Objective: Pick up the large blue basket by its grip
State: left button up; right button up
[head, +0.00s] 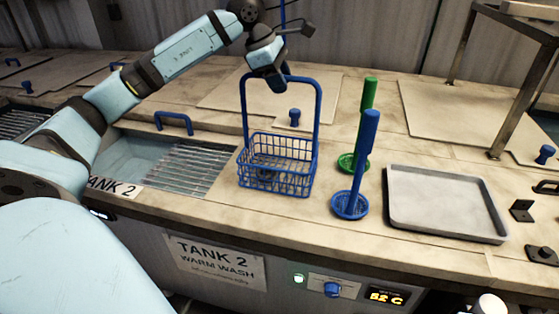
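The large blue basket (274,183) stands upright on the counter, right of the tank opening. It is an open wire basket with a tall blue hoop handle (318,112) rising from its sides. Some dark item shows inside it through the mesh, too small to tell. My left gripper (276,84) points down at the top bar of the handle, which is the grip. It covers part of that bar. The fingers are small and dark here, so I cannot tell whether they are open or shut, or touching the bar. My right gripper is not in view.
A green-handled dipper (368,100) and a blue-handled dipper (368,135) stand close right of the basket. A grey tray (445,202) lies farther right. Left is the tank with a slatted rack (180,165). A metal frame (462,45) stands at the back right.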

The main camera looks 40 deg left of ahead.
pick_arm(q)
grip_shut()
dwell(1.2)
